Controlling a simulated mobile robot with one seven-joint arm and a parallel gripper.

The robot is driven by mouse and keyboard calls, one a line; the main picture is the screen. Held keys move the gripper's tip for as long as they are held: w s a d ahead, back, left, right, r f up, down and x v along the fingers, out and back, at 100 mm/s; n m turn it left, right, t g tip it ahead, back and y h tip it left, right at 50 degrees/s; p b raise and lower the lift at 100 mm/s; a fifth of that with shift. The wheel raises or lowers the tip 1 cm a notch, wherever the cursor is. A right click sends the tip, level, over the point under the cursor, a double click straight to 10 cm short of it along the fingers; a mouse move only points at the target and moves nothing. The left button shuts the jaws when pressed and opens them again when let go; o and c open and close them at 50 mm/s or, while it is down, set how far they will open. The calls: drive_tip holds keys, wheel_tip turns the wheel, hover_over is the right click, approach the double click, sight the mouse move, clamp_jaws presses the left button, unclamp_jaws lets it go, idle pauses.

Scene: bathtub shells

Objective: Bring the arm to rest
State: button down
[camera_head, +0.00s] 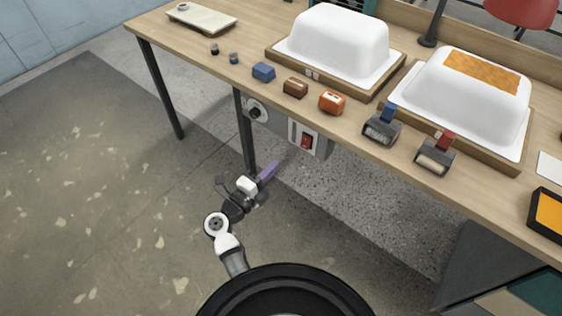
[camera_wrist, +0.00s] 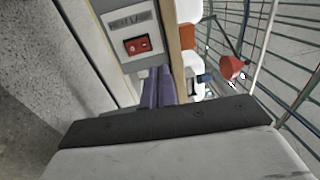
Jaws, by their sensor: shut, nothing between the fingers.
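My gripper (camera_head: 269,171) is in front of the wooden bench, below its top edge, with its purple fingers pointing up and to the right. The fingers also show in the wrist view (camera_wrist: 158,90), shut together with nothing between them. My arm reaches forward from my base, low over the floor. In the wrist view the grey control box with a red switch (camera_wrist: 137,45) is just ahead of the fingers. I cannot tell the exact gap between them.
The bench top (camera_head: 235,42) carries two white tub shells (camera_head: 338,38) on wooden bases, small blocks, two rollers (camera_head: 382,126) and an orange-faced tablet (camera_head: 547,212). The control box (camera_head: 307,138) hangs under the front edge. Bench legs (camera_head: 160,90) stand nearby; the floor at left is clear.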

drive_tip(key=shift+s+a, duration=0.25)
drive_tip(key=shift+s, duration=0.1)
idle(0.3)
